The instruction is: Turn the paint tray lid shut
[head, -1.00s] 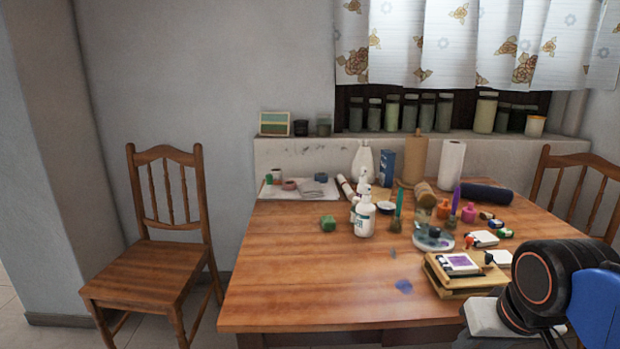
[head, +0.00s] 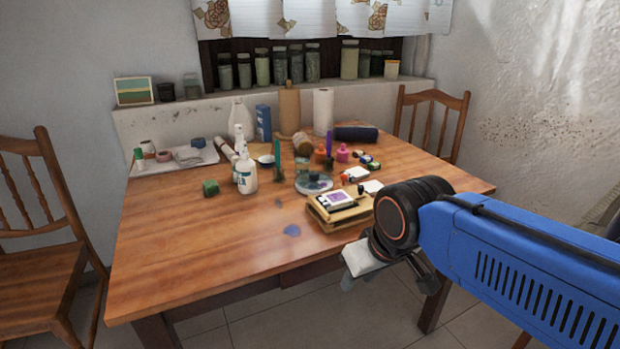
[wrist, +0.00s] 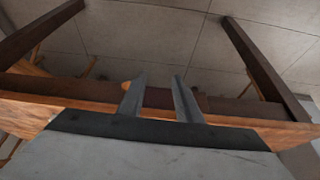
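I cannot clearly make out a paint tray lid. A pale wooden box (head: 330,222) with a purple-and-white piece (head: 338,200) on top sits near the table's front right edge. A round pale palette (head: 314,187) with dark paint lies just behind it, and a flat white tray (head: 178,158) with small items lies at the back left.
The wooden table (head: 200,255) is clear at its front left. A white pump bottle (head: 247,175), a green block (head: 210,188) and several paint pots stand mid-table. Chairs stand left (head: 40,240) and back right (head: 433,120). The wrist view shows the table edge (wrist: 285,132) close by.

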